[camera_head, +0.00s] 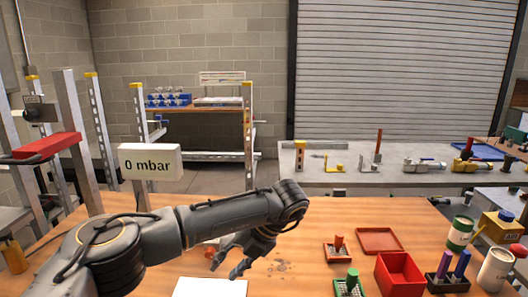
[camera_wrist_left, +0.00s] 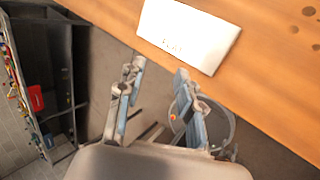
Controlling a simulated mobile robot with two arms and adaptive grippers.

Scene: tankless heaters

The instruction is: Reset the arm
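My left arm comes in from the left in the head view and reaches over the wooden table (camera_head: 330,215). My left gripper (camera_head: 228,267) points down over the table, its fingers spread apart with nothing seen between them. In the left wrist view, the two fingers of the left gripper (camera_wrist_left: 158,70) are also apart and empty. A white sheet (camera_head: 210,288) lies on the table near the gripper; it also shows in the left wrist view (camera_wrist_left: 188,35), with small unreadable print. I cannot make out my right gripper in either view.
A red open box (camera_head: 400,273), a red tray (camera_head: 379,240) and small holders stand right of the gripper. Cans (camera_head: 496,268) stand at the far right. A "0 mbar" display (camera_head: 150,162) is at left. A round clear bin (camera_wrist_left: 222,125) is below the table edge.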

